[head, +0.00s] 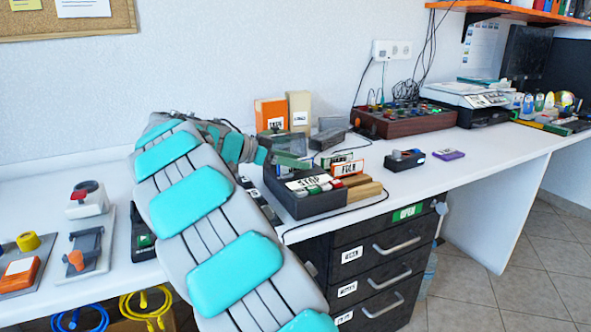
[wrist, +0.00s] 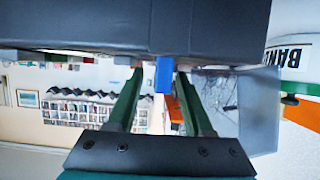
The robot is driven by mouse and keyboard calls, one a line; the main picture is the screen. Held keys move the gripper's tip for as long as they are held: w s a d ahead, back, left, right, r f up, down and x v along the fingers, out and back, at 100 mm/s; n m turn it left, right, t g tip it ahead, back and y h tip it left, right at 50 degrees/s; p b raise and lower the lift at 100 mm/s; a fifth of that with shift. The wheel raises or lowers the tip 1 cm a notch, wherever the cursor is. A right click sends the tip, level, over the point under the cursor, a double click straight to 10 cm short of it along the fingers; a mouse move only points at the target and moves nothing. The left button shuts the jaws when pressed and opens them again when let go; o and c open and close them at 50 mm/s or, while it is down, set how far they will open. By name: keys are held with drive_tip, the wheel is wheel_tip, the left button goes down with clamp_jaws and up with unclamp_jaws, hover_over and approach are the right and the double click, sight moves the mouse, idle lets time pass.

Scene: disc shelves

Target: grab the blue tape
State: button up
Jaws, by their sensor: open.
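A small blue piece, which looks like the blue tape (wrist: 164,76), shows in the wrist view below the edge of a dark block. It appears between the green fingers of my gripper (wrist: 159,84); whether they touch it I cannot tell. The fingers are apart and hold nothing that I can see. In the head view my gripper (head: 292,161) is above the back left of a dark organizer box (head: 318,205) on the desk. I cannot make out the blue tape there; my arm and the clutter may hide it.
Orange and tan boxes (head: 299,111) stand behind my gripper. A dark tape dispenser (head: 404,160) and a purple item (head: 448,154) lie to the right. The right front desk top is fairly clear.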

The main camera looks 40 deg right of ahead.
drive_tip(key=shift+d+f, duration=0.1)
drive_tip(key=shift+d, duration=0.1)
clamp_jaws()
idle(0.5)
